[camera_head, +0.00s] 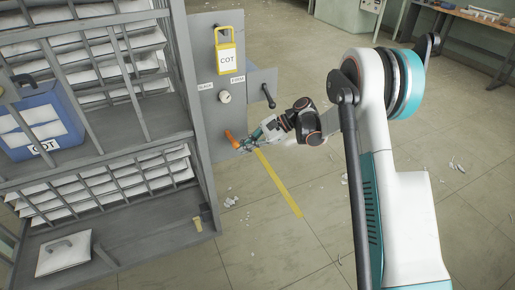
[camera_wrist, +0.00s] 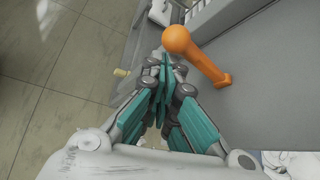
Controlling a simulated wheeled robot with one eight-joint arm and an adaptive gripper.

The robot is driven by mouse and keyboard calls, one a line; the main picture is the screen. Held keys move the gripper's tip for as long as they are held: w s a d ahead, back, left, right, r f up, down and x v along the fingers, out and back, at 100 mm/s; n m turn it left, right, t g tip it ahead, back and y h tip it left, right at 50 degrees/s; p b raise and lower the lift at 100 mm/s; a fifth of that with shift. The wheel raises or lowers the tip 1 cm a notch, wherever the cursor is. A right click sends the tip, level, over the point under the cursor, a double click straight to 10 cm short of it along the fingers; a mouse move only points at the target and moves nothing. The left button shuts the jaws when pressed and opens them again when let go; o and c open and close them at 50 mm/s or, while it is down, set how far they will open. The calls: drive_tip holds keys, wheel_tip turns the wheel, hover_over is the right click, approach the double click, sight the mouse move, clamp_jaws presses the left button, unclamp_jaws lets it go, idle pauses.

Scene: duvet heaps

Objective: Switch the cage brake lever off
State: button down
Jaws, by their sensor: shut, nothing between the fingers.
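The orange brake lever (camera_head: 231,138) sits low on the grey end panel of the cage (camera_head: 200,75). In the wrist view the lever (camera_wrist: 205,60) has a round ball end pointing to the upper left and a base fixed to the grey panel. My gripper (camera_head: 246,145) is right beside the lever. In the wrist view its teal fingers (camera_wrist: 163,62) are closed together and empty, just below and left of the ball end. I cannot tell whether they touch the lever. The lever's on and off markings are not readable.
A blue COT box (camera_head: 40,120) hangs at the cage's left. A yellow floor stripe (camera_head: 279,185) runs from the cage. Open floor lies to the right.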

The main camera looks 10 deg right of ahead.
drive_tip(key=shift+r+p, duration=0.4)
drive_tip(key=shift+r, duration=0.65)
drive_tip(key=shift+w, duration=0.1)
wheel_tip(320, 180, down, 4)
drive_tip(key=s+d+r+b, duration=0.1)
drive_tip(key=d+b, duration=0.1)
drive_tip(key=b, duration=0.1)
drive_tip(key=w+d+r+p, duration=0.4)
drive_tip(key=d, duration=0.2)
drive_tip(key=shift+w+d+r, duration=0.25)
drive_tip(key=shift+w, duration=0.1)
